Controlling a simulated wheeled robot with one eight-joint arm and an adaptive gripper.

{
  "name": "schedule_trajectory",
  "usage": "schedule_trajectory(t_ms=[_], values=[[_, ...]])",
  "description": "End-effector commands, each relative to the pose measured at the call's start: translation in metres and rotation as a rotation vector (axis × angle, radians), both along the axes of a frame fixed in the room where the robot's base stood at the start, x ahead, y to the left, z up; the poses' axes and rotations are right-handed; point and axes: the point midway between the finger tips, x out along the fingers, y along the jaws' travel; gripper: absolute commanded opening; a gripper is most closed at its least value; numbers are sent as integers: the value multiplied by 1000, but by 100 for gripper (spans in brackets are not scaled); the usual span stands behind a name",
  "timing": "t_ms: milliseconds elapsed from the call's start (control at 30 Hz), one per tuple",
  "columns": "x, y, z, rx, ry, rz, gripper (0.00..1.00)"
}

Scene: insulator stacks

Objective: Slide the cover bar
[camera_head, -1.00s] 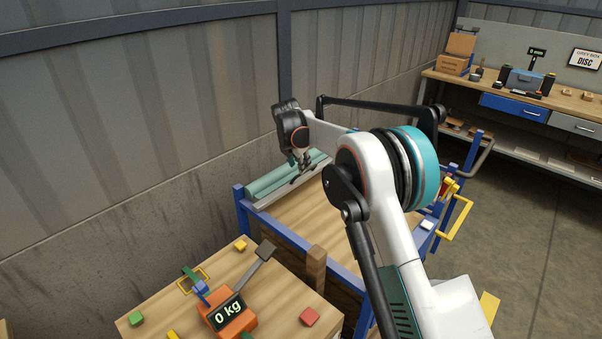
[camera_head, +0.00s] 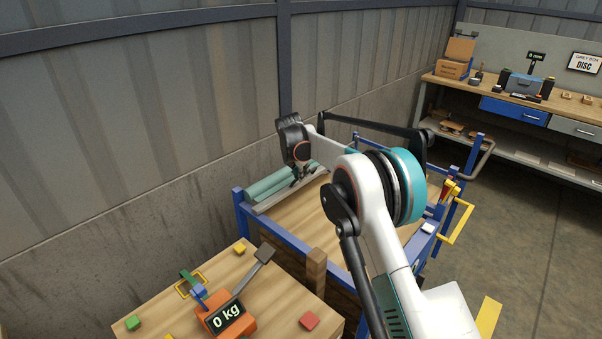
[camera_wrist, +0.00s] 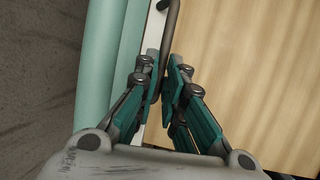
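The cover bar (camera_head: 268,207) is a thin pale grey bar lying across the wooden top of the blue-framed stand, beside teal rolls. It carries a dark handle, which shows in the wrist view as a curved rod (camera_wrist: 172,28). My gripper (camera_head: 302,180) points down at the handle. In the wrist view my gripper's teal fingers (camera_wrist: 163,75) stand close together on either side of the rod and appear closed on it. The fingers hide the lower part of the handle.
Teal rolls (camera_head: 272,184) lie along the wall side of the stand. The wooden surface (camera_head: 300,215) in front of the bar is clear. A blue frame rail (camera_head: 285,236) edges it. A table with an orange scale (camera_head: 226,317) and small blocks stands nearer. A workbench (camera_head: 520,95) is at the right.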

Motion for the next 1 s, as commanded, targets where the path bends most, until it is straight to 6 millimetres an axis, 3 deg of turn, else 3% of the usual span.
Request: schedule_trajectory(t_ms=[267,467,667,1000], values=[[-7,-9,0,0,1,-1,0],[-28,-35,0,-1,1,-2,0],[-61,-78,0,0,2,-3,0],[-136,-174,0,1,2,-5,0]])
